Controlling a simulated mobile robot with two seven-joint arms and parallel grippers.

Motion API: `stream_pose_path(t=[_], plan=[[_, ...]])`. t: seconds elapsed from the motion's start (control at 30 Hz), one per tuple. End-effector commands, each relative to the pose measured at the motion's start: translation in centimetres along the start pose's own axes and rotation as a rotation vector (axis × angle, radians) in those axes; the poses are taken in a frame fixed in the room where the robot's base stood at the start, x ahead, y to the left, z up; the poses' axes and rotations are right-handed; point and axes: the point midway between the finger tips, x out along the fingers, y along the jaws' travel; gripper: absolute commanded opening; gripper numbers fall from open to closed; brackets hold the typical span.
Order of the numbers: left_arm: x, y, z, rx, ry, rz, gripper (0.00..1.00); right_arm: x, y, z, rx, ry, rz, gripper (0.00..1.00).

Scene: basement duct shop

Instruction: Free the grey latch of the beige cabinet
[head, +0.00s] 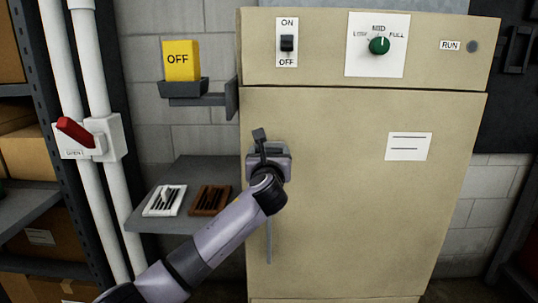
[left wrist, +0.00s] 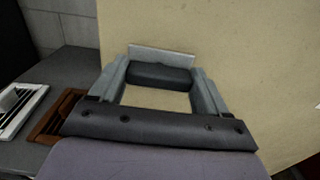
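The beige cabinet (head: 365,200) stands in the middle of the head view with its door closed. My left gripper (head: 268,152) is at the upper left of that door, and my gripper and wrist hide the latch there. In the left wrist view, the grey latch (left wrist: 160,75) is a dark horizontal bar in front of a lighter grey plate (left wrist: 162,54). The two fingers of my left gripper (left wrist: 160,88) stand at either end of the bar and appear to touch it, shut on it. My right gripper is in neither view.
A grey shelf (head: 190,170) left of the cabinet bears a white tray (head: 165,200) and a brown tray (head: 210,199). Above it, a yellow OFF block (head: 181,60) sits in a bracket (head: 184,89). A red lever (head: 76,132) is on the white pipes at left.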

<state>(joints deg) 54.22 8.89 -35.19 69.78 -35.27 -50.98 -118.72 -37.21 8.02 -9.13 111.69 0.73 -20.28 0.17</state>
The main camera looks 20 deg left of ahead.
Motion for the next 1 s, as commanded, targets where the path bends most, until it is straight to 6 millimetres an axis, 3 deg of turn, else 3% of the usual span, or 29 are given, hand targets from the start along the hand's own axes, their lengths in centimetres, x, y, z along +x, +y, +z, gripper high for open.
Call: stream_pose_path(t=[0.47,1.0], plan=[[-0.03,0.03,-0.02,-0.067,0.002,0.0,0.46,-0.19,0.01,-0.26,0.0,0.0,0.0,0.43],[-0.04,0.17,-0.2,-0.52,0.003,-0.001,0.46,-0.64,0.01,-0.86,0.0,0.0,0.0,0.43]])
